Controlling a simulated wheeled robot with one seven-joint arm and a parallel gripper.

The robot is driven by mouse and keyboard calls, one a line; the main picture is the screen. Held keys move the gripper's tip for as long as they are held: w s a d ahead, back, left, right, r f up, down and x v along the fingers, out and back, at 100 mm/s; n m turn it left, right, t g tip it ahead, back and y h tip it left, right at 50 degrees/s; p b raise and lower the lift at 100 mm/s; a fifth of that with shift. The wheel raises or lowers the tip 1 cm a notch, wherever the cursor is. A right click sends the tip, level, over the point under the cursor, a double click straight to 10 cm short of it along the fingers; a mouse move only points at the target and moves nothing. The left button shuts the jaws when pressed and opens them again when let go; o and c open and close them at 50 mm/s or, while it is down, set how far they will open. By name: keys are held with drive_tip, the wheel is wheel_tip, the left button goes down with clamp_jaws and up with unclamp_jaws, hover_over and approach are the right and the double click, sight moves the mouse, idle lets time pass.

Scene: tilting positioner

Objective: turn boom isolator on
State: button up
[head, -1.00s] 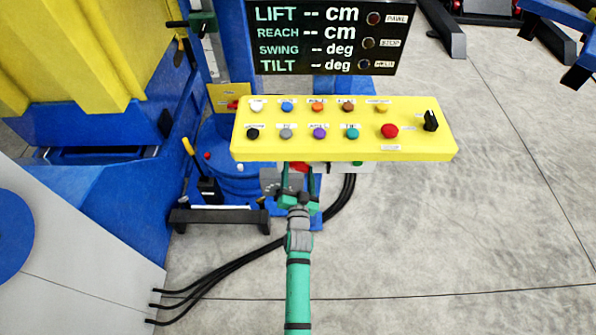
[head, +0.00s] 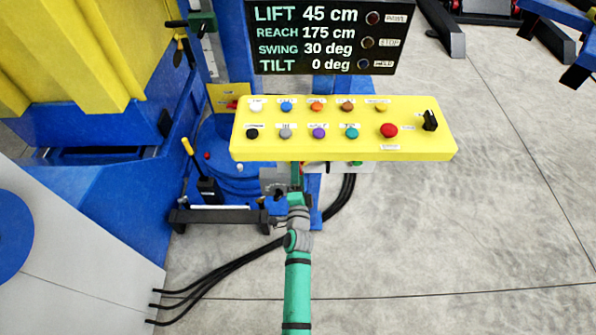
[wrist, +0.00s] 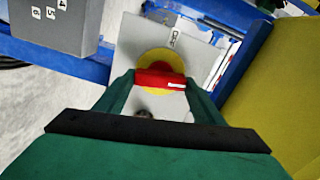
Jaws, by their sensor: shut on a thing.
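The isolator is a red handle (wrist: 160,78) on a round yellow disc (wrist: 163,60), set on a light grey plate (wrist: 128,50) in the wrist view. My gripper (wrist: 158,84) is shut on the red handle, one green finger at each end. The handle lies roughly crosswise in the wrist picture. In the head view my gripper (head: 296,184) is below the front edge of the yellow control panel (head: 430,143), which hides the isolator. The display (head: 268,38) is lit with lift, reach, swing and tilt values.
The panel carries several coloured buttons, a red mushroom button (head: 389,130) and a black knob (head: 430,121) above my arm. A grey box (head: 277,180) stands beside my gripper. Black cables (head: 225,262) cross the floor at left.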

drive_tip(key=shift+m, duration=1.1)
drive_tip(key=o, duration=1.1)
drive_tip(key=shift+c, duration=0.2)
drive_tip(key=shift+s, duration=0.1)
drive_tip(key=s, duration=1)
drive_tip(key=shift+s, duration=0.35)
